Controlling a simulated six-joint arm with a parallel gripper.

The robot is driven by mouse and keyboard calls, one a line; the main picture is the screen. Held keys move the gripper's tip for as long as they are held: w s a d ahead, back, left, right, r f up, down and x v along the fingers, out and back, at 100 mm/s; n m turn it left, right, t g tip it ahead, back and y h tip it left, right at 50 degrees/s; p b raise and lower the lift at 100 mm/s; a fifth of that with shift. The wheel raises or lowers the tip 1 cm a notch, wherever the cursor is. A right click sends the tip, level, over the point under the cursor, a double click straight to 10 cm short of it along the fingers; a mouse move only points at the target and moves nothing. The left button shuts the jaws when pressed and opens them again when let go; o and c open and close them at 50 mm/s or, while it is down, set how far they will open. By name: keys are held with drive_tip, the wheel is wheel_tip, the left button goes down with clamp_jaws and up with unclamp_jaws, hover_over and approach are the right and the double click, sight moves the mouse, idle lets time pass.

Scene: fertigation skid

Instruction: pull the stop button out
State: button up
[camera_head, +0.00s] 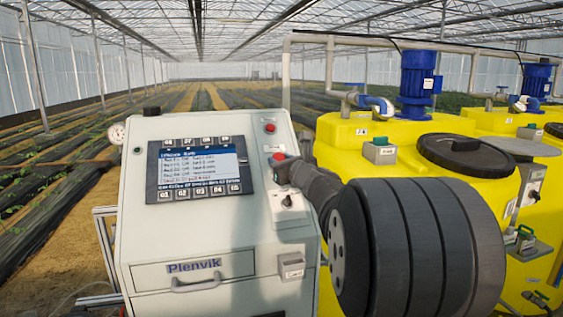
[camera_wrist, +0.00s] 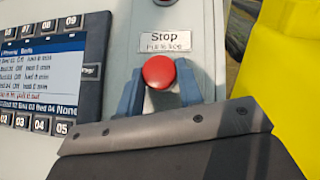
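The stop button (camera_wrist: 158,72) is a round red mushroom head on the pale panel, under a label reading "Stop" (camera_wrist: 164,38). In the head view a red button (camera_head: 279,156) shows at the tip of my gripper (camera_head: 284,170). My gripper (camera_wrist: 160,95) is at the panel, with one blue-grey finger on each side of the button. The fingers are very close to the head's edges; I cannot tell whether they touch it. The button's stem and base are hidden behind its head. My dark wrist covers part of the panel's right side.
The control cabinet (camera_head: 215,235) carries a screen with keys (camera_head: 200,169) left of the button. A second red button (camera_head: 270,128) sits higher up, and a rotary switch (camera_head: 288,201) sits below. Yellow tanks (camera_head: 400,150) with blue pumps (camera_head: 416,80) stand at the right.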

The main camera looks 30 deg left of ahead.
clamp_jaws()
drive_tip(key=shift+s+d+r, duration=0.2)
drive_tip(key=shift+d+r, duration=0.05)
drive_tip(key=shift+r, duration=0.15)
drive_tip(key=o, duration=0.8)
unclamp_jaws()
drive_tip(key=shift+c, duration=0.2)
drive_tip(key=v, duration=1.7)
drive_tip(key=shift+s+d, duration=0.2)
drive_tip(key=shift+a, duration=0.1)
